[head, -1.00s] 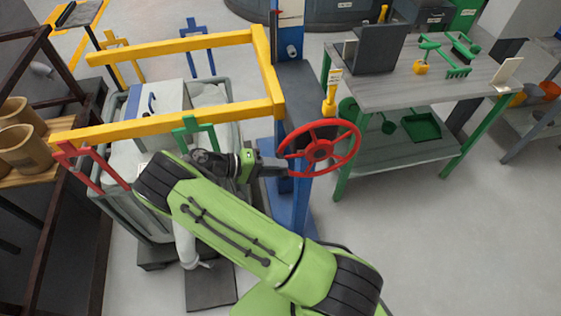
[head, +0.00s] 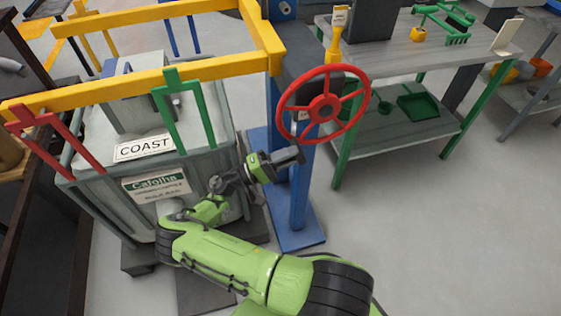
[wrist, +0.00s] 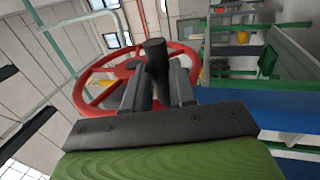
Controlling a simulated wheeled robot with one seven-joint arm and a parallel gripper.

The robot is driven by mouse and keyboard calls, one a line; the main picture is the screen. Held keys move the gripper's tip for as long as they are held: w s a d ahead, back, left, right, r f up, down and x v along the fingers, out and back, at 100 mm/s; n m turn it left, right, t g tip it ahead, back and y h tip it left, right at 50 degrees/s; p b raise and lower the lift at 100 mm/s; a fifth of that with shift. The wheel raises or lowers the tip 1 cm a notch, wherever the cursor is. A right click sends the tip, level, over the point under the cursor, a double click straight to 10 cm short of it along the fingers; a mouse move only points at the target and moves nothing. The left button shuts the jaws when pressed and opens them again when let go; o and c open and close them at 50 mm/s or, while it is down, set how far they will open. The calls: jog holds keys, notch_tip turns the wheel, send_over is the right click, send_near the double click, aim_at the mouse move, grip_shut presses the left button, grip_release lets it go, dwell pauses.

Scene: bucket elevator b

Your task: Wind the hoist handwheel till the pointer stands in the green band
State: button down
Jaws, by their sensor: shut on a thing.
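The red hoist handwheel (head: 325,107) is on the blue post, with several spokes and a rim tilted toward me. My gripper (head: 297,154) is at the lower left of its rim. In the wrist view, the wheel (wrist: 92,92) lies behind my gripper (wrist: 157,88), whose two fingers are shut on the wheel's dark upright handle (wrist: 155,55). I cannot make out the pointer or the green band in either current view.
A yellow frame (head: 150,79) spans the left above a grey bin (head: 105,205) marked COAST. The blue post (head: 297,190) stands behind the wheel. A grey bench (head: 420,70) with green tools is at the right. Floor at lower right (head: 460,240) is clear.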

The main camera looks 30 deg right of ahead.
jog(key=shift+s+d+f+b, duration=0.3)
jog(key=shift+d+f+b, duration=0.35)
jog(key=shift+d+f, duration=0.15)
jog(key=shift+s+d+f+b, duration=0.25)
jog(key=shift+d+f+b, duration=0.35)
jog(key=shift+d+f, duration=0.15)
jog(key=c, duration=0.9)
grip_release()
jog(key=shift+d+r, duration=0.1)
jog(key=shift+d, duration=0.05)
jog(key=b+v, duration=0.3)
jog(key=v, duration=1.3)
jog(key=shift+w, duration=0.1)
jog(key=shift+d+r, duration=0.15)
